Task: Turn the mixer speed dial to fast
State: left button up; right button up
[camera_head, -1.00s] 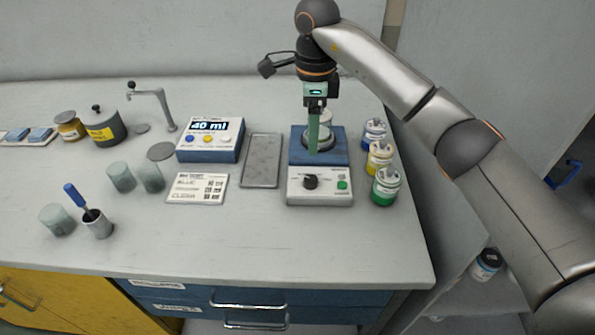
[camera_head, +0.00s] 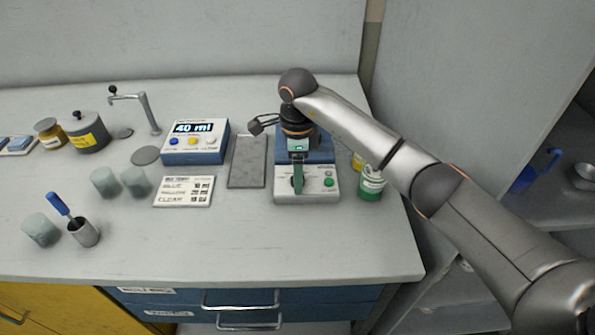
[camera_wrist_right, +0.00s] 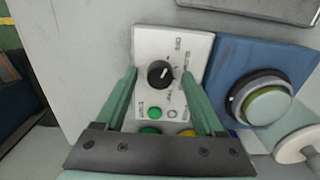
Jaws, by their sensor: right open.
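The mixer has a white front panel (camera_head: 318,196) and a blue top (camera_wrist_right: 225,78). Its black round speed dial (camera_wrist_right: 160,74) has a pale pointer mark leaning up and right in the wrist view. Small lettering rings the dial, too blurred to read surely. My right gripper (camera_head: 298,185) points down over the panel and hides the dial in the head view. In the wrist view its green fingers (camera_wrist_right: 159,72) stand apart, one on each side of the dial. I cannot tell whether either touches it. My left gripper is not in view.
A green button (camera_wrist_right: 155,113) is on the panel beside the dial. A beaker (camera_wrist_right: 266,105) stands on the mixer's round plate. A green-banded jar (camera_head: 371,184) stands right of the mixer, and a grey tray (camera_head: 247,162) lies left. The counter in front is clear.

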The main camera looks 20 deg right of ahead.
jog(key=shift+c, duration=0.3)
grip_shut()
